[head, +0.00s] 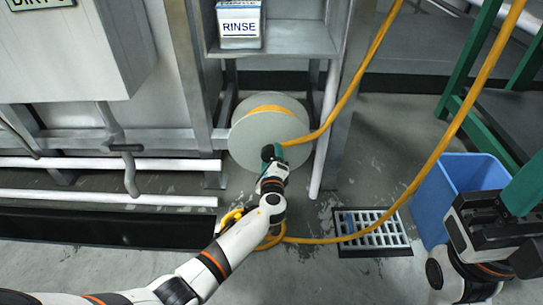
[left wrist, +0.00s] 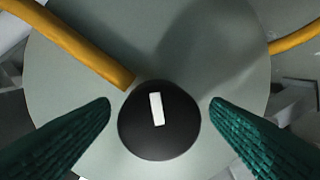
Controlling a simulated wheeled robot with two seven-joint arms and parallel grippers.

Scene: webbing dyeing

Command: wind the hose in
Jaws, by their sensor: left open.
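The hose reel (head: 250,145) is a grey disc low under the rinse stand, with some orange hose (head: 345,95) wound on it. The hose runs from the reel up to the right; a length also comes down from the upper right to the floor and lies in loops (head: 272,240) below the reel. My left gripper (head: 272,153) is at the reel's face. In the left wrist view its open green fingers (left wrist: 160,112) stand either side of a round black knob (left wrist: 135,128) with a white mark, apart from it. My right gripper (head: 522,188) is at the right edge, its jaws unclear.
A floor drain grate (head: 365,228) lies right of the loops, with hose across it. A blue bin (head: 432,200) stands at the right, near my right arm. A green-framed bench (head: 468,60) is behind it. White pipes (head: 110,163) run along the wall at left.

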